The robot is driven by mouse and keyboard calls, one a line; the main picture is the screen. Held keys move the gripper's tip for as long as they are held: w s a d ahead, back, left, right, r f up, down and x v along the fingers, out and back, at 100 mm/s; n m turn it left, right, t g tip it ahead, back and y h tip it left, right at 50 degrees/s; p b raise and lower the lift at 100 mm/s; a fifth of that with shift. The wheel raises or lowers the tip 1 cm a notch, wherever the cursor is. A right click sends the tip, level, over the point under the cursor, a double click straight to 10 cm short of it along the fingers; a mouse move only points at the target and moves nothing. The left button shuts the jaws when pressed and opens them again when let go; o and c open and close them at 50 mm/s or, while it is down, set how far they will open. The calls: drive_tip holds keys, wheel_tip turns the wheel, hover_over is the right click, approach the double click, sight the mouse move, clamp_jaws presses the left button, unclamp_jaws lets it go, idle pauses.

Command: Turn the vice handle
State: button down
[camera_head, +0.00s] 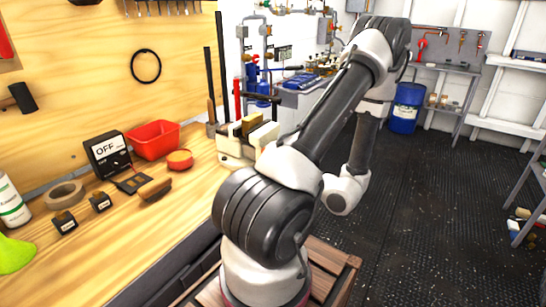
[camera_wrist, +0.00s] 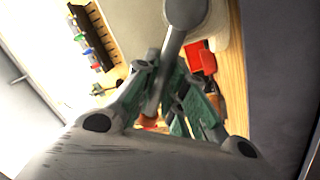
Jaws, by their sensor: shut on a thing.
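The cream vice (camera_head: 236,150) stands at the far right end of the wooden bench, with a wooden block (camera_head: 251,122) at its jaws. My arm hides the vice's right side and my gripper in the head view. In the wrist view, my gripper (camera_wrist: 172,78) has green-lined fingers shut on the grey vice handle (camera_wrist: 175,48). The handle runs slantwise from a round grey end at the top down between the fingers. The exact contact is partly hidden by the fingers.
A blue drum (camera_head: 406,108) stands at the back.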

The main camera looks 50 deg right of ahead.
drive_tip(key=shift+s, duration=0.1)
drive_tip(key=c, duration=1.5)
unclamp_jaws()
drive_tip(key=shift+d, duration=0.1)
drive_tip(key=shift+o, duration=0.2)
drive_tip(key=s+f, duration=0.2)
drive_tip(key=s, duration=1)
drive_tip(key=shift+a, duration=0.3)
drive_tip(key=shift+w+r, duration=0.15)
